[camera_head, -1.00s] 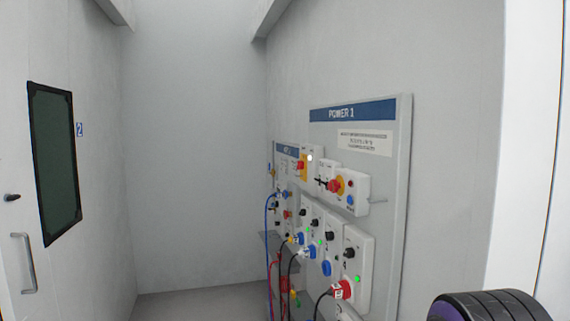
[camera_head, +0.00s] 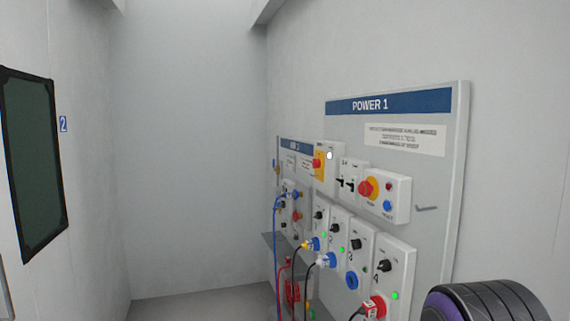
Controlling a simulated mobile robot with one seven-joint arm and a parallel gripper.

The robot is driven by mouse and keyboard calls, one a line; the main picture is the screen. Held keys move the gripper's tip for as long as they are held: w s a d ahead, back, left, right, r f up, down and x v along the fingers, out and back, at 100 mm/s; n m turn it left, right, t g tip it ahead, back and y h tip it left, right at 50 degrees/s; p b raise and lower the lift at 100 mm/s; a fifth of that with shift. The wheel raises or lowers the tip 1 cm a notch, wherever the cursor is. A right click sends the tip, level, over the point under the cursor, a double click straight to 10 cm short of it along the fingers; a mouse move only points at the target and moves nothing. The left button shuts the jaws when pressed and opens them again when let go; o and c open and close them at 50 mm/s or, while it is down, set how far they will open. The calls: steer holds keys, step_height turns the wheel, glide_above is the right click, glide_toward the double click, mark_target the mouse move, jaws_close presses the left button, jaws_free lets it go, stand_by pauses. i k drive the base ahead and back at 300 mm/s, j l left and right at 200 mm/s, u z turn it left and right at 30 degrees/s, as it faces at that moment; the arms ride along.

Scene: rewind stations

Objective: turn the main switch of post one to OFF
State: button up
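The grey POWER 1 board (camera_head: 455,200) is on the right wall with a blue title strip. At its upper left is a white box with a red handle on a yellow plate (camera_head: 318,163), which looks like the main switch; its pointing direction is too small to read. A white lamp (camera_head: 329,155) is lit beside it. Further right is a red mushroom button on yellow (camera_head: 367,188), above a blue button (camera_head: 388,206). My gripper is not in view; a black, ridged part of my arm shows at the lower right.
Below are several numbered outlet boxes with black knobs, green lamps and plugged cables, such as a red plug (camera_head: 374,308). A second blue-titled board (camera_head: 296,147) stands farther back. A door with a dark window (camera_head: 35,165) is at left. Floor (camera_head: 195,308) between is clear.

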mark_target(316, 162)
steer(key=i+j, duration=0.6)
steer(key=i+j+z, duration=0.15)
steer(key=i+j, duration=0.5)
steer(key=j, duration=0.2)
